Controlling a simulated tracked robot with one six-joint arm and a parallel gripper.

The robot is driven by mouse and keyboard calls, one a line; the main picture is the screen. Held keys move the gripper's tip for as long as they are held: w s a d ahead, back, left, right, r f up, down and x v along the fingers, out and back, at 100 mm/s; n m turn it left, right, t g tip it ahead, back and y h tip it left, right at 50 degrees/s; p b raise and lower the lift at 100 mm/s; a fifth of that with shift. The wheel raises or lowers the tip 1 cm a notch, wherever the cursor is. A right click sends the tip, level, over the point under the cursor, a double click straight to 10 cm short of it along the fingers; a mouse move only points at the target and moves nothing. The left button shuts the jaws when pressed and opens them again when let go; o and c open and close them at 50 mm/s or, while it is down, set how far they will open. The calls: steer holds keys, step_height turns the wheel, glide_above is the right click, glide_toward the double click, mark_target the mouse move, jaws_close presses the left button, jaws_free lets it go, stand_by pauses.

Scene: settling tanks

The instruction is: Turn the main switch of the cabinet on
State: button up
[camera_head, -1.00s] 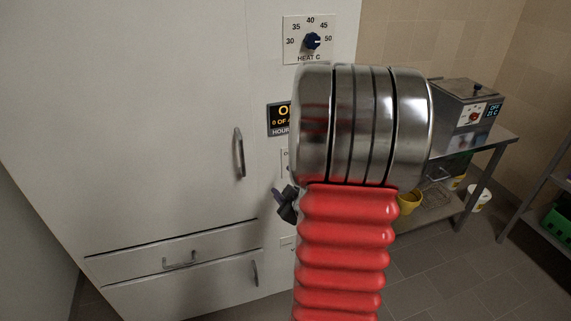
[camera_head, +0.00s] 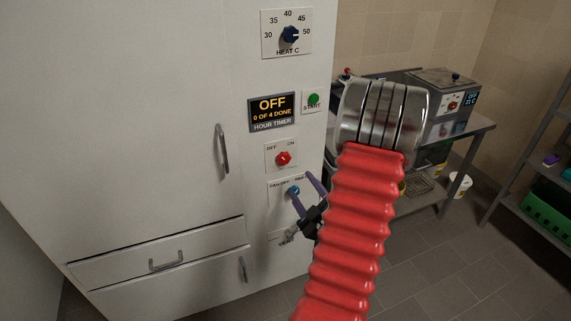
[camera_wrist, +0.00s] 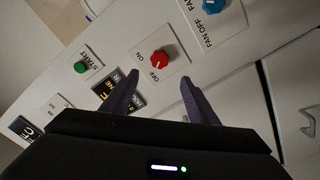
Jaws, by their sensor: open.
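The cabinet (camera_head: 150,120) is a tall pale one filling the left of the head view. Its red switch knob (camera_head: 283,159) sits on a small plate marked OFF and ON, below the hour timer display (camera_head: 272,111), which reads OFF and 0 OF 4 DONE. I cannot clearly tell which mark the knob points to. My gripper (camera_head: 301,181) is open and empty, its dark fingers in front of the fan plate, just below and right of the red knob. In the wrist view the red knob (camera_wrist: 161,61) lies ahead, between the directions of the two fingertips, apart from them.
A steel table (camera_head: 470,128) with a grey device stands behind right. A shelf with a green crate (camera_head: 547,215) is at far right.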

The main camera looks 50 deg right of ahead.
mark_target(284, 161)
steer(key=x, duration=1.4)
steer(key=shift+s, duration=0.1)
steer(key=shift+a, duration=0.1)
steer(key=shift+c, duration=0.5)
steer(key=shift+a, duration=0.1)
steer(key=c, duration=0.9)
